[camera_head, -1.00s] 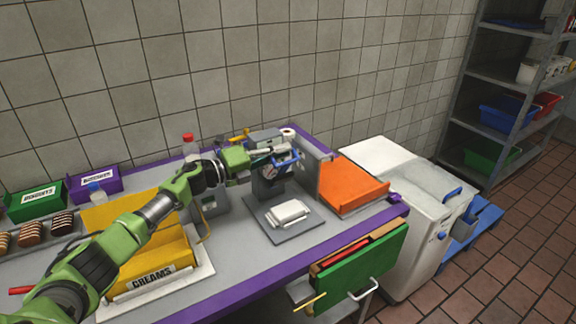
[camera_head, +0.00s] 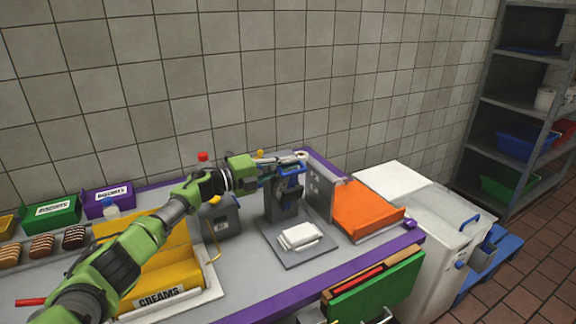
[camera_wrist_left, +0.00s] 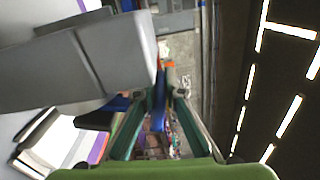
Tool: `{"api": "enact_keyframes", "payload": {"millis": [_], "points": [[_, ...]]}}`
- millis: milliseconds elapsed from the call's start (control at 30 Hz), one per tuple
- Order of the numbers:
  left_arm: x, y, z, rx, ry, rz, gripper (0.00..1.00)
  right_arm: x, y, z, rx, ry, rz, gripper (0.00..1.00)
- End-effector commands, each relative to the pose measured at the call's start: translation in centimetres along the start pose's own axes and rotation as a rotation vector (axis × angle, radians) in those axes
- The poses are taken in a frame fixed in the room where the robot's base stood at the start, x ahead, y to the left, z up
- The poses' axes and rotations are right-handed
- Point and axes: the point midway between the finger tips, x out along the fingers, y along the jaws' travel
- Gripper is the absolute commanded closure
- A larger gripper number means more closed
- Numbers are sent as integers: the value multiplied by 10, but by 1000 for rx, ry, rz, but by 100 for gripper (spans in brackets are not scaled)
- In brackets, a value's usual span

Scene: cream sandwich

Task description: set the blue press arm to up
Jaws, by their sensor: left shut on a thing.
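The press (camera_head: 283,208) stands near the back right of the counter, with a grey column and a flat grey base (camera_head: 287,257). Its blue press arm (camera_head: 292,170) shows at the top of the column, raised well above the base. My left gripper (camera_head: 274,177) reaches it from the left and is shut on it. In the left wrist view a blue piece (camera_wrist_left: 158,115) lies between the fingers (camera_wrist_left: 160,108), with the press's large grey body close beside it. A white stack (camera_head: 300,236) lies on the base. My right gripper is not in view.
An orange tray (camera_head: 367,207) and a grey upright panel (camera_head: 321,187) stand right of the press. A grey box (camera_head: 222,220) and the yellow creams holder (camera_head: 180,262) are to its left. A green drawer front (camera_head: 375,290) sticks out below the counter.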

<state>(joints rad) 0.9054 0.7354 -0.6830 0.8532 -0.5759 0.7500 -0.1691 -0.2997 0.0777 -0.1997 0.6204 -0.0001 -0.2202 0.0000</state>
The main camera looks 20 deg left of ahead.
Motion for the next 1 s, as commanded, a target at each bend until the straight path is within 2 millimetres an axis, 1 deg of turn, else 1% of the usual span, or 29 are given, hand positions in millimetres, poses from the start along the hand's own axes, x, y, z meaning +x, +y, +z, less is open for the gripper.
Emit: {"api": "enact_keyframes", "payload": {"millis": [33,67,100,333,400,533,667,900,1000], "points": [[-1,2,0,0,-1,5,85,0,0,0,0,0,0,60],[-1,2,0,0,-1,5,78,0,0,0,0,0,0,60],[-1,2,0,0,0,5,74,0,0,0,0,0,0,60],[0,1,0,1,0,2,74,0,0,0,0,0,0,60],[-1,1,0,1,0,2,74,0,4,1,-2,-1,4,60],[-9,1,0,2,-1,3,74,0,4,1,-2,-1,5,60],[-31,2,0,3,0,6,74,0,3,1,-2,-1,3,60],[-83,3,0,2,-1,8,74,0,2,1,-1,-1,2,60],[-100,3,0,1,0,6,74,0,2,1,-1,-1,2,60]]}}
